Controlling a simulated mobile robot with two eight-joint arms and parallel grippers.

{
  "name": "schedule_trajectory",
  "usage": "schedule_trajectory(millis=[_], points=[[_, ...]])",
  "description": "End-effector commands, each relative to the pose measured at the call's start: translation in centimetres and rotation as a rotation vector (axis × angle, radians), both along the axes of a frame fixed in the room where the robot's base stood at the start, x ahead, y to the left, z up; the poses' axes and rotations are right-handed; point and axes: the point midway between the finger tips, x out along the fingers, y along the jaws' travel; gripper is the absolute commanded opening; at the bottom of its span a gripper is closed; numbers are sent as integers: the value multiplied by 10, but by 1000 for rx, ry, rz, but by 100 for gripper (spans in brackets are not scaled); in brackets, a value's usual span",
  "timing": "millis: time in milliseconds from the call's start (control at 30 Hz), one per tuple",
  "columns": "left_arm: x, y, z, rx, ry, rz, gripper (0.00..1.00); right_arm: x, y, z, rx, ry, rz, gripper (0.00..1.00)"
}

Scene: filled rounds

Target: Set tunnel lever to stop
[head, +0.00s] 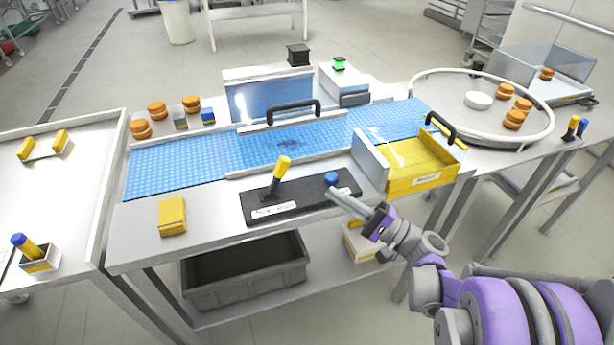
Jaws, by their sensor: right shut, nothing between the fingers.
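A black lever panel (297,197) lies on the front of the table, before the blue conveyor belt (180,165). A lever with a yellow handle (281,168) stands on its left part, leaning up and to the right. A blue round knob (332,178) shows at the panel's right part; its stem is hidden behind my gripper. The panel's labels are too small to read. A clear tunnel cover (268,98) with a black handle stands over the belt. My right gripper (338,194) is shut and empty, its tip just in front of the blue knob; contact cannot be told. My left gripper is out of view.
A yellow tray (422,165) with a black handle stands right of the panel. A yellow block (172,216) lies to the left. Filled rounds stand behind the belt and on the round turntable (455,115). A grey bin (245,275) sits on the lower shelf.

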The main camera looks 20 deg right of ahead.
Motion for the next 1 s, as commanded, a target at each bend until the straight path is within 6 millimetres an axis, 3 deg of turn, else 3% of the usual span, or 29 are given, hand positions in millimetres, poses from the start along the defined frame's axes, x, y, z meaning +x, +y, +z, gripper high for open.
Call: schedule_trajectory(millis=[500,700,1000], points=[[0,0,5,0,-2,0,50,54,55,23,1,0,5,0],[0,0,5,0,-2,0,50,66,65,28,-1,0,2,0],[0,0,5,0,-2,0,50,68,66,28,-1,1,0,0]])
